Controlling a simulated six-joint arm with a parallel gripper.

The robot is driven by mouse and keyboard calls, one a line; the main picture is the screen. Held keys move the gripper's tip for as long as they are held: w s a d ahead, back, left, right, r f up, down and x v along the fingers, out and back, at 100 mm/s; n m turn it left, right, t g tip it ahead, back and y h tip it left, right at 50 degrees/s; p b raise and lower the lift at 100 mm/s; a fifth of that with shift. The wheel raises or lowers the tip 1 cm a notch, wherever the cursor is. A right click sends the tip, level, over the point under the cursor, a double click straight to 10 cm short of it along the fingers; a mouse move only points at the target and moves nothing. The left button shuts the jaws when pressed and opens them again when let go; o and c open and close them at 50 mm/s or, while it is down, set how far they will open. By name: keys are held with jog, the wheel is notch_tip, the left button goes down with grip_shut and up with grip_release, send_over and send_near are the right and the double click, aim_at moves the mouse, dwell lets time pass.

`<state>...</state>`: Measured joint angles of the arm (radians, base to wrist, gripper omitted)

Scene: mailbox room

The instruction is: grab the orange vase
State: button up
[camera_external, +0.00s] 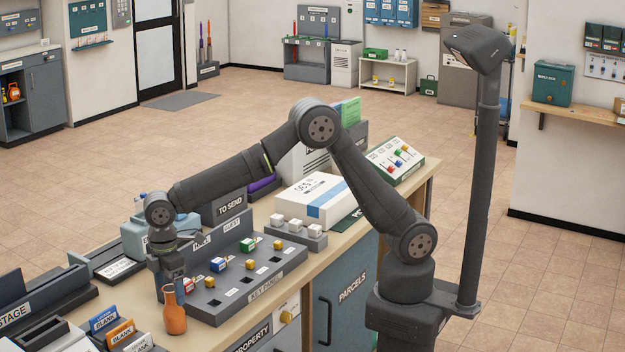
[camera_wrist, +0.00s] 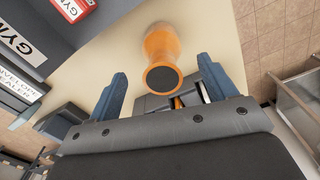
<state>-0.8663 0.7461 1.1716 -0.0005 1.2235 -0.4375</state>
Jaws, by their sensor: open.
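The orange vase (camera_external: 175,315) stands upright on the counter near its front edge, round-bodied with a narrow neck. In the wrist view the vase (camera_wrist: 160,42) lies between my two blue fingers, its dark round mouth facing the camera. My gripper (camera_external: 172,284) points down at the vase's neck. In the wrist view my gripper (camera_wrist: 162,68) is open, with a gap on each side of the vase. Neither finger visibly touches it. The outside view does not show clearly how far the fingertips reach down the neck.
The grey key panel (camera_external: 262,281) with coloured blocks stands right beside the vase. Cards marked BLANK (camera_external: 121,332) stand in holders to its left. A white box (camera_external: 318,200) lies farther along the counter. An orange item (camera_external: 14,92) sits in the far left cabinet.

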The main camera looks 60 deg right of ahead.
aim_at(172, 305)
jog(key=shift+s+a+f, duration=0.1)
jog(key=shift+s+f, duration=0.05)
jog(key=shift+f, duration=2.75)
jog(key=c, duration=1.2)
jog(key=shift+r, duration=0.15)
